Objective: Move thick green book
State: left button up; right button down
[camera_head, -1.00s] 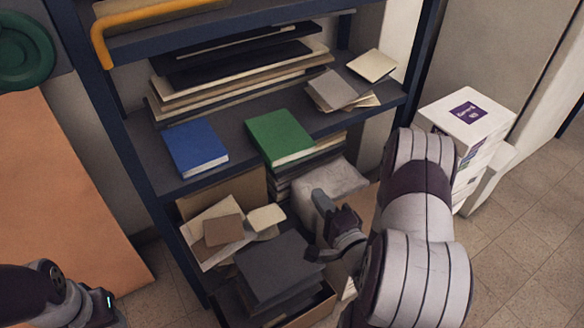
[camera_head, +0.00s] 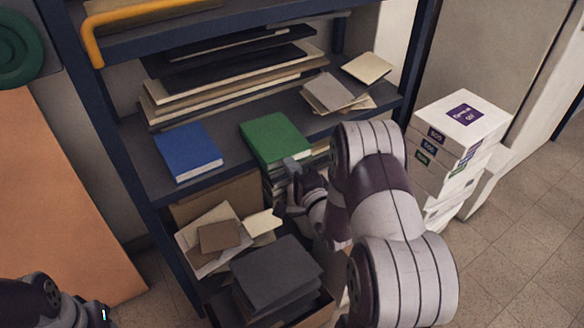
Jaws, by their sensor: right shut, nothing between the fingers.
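The thick green book (camera_head: 272,137) lies flat on the middle shelf, its cover up and its pale page edge toward the front. My right gripper (camera_head: 292,168) is shut and empty, just in front of and below the book's front right corner. From this view I cannot tell whether its fingertips touch the book. My right arm rises from the lower right and hides part of the shelf front. At the lower left, part of my left arm (camera_head: 50,300) shows; its gripper is outside the picture.
A blue book (camera_head: 188,151) lies left of the green one. Stacked boards (camera_head: 230,82) fill the shelf behind. Loose pale books (camera_head: 333,93) lie to the right. Below are a dark stack (camera_head: 275,277) and loose papers. White boxes (camera_head: 455,130) stand at the right.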

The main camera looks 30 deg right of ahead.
aim_at(276, 143)
jog(key=w+b, duration=0.1)
jog(key=w, duration=0.8)
jog(key=shift+d, duration=0.1)
pick_arm(q)
jog(key=shift+f, duration=0.45)
